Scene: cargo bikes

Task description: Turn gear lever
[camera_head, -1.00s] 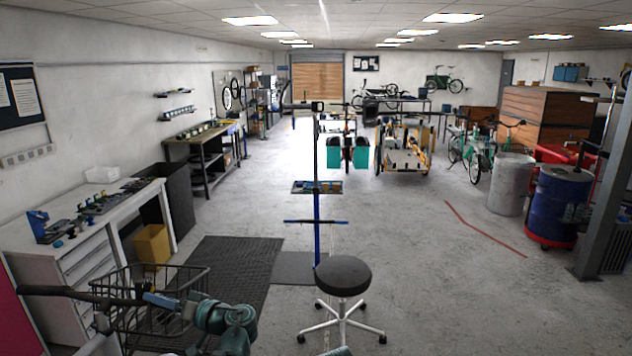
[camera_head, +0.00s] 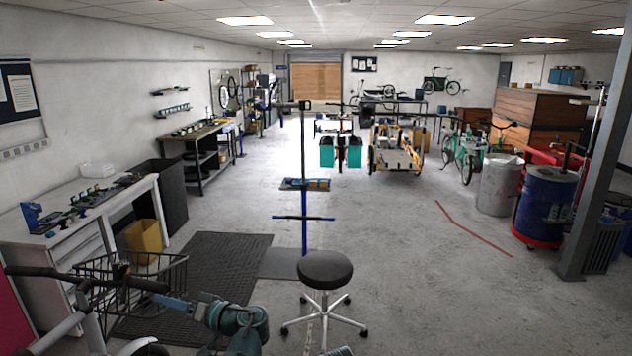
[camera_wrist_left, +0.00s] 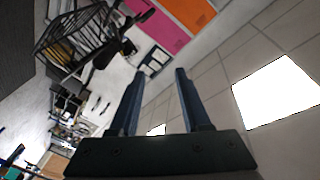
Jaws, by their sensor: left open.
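A parked bike's handlebar (camera_head: 85,277) with dark grips crosses the lower left of the head view. A gear lever cannot be made out on it in either view. My left gripper (camera_head: 165,299) is close to the handlebar's right grip end in the head view; whether they touch cannot be told. In the left wrist view my left gripper (camera_wrist_left: 153,73) is open, with nothing between its fingers. A dark handlebar part (camera_wrist_left: 130,22) shows past the fingertips there, at the top. My right gripper is not in view.
The bike's wire basket (camera_head: 130,285) is behind the handlebar and shows in the wrist view (camera_wrist_left: 80,40). A black stool (camera_head: 325,268) stands right of my left arm. A white workbench (camera_head: 70,245) lines the left wall.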

